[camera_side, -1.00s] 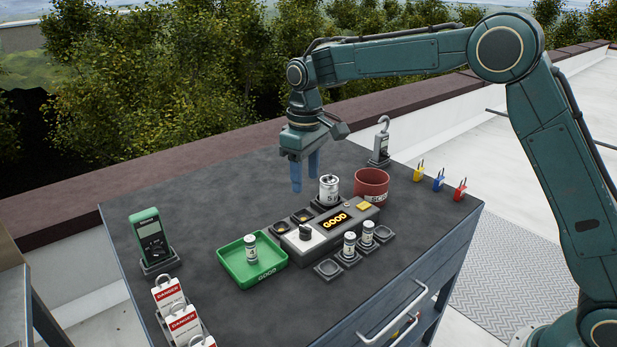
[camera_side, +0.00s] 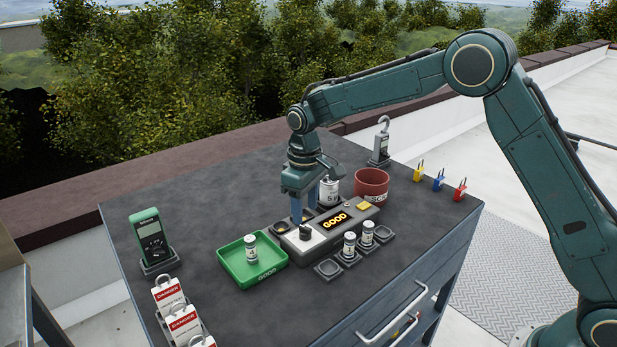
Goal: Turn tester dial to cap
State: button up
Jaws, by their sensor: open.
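I cannot make out which mark the dial points to. My gripper (camera_side: 304,211) points down with blue fingers, open and empty, just above and behind the dial. The fingers look apart from the dial, though the gap is hard to judge.
A green tray (camera_side: 233,270) holds one small can (camera_side: 251,248). Two cans (camera_side: 349,245) (camera_side: 367,233) stand in holders in front of the tester. A red bin (camera_side: 371,183) stands behind right. A green meter (camera_side: 150,236), danger tags (camera_side: 182,322) and padlocks (camera_side: 439,180) line the sides.

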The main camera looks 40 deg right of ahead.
aim_at(305, 227)
jog(key=shift+f, duration=2.9)
jog(key=c, duration=1)
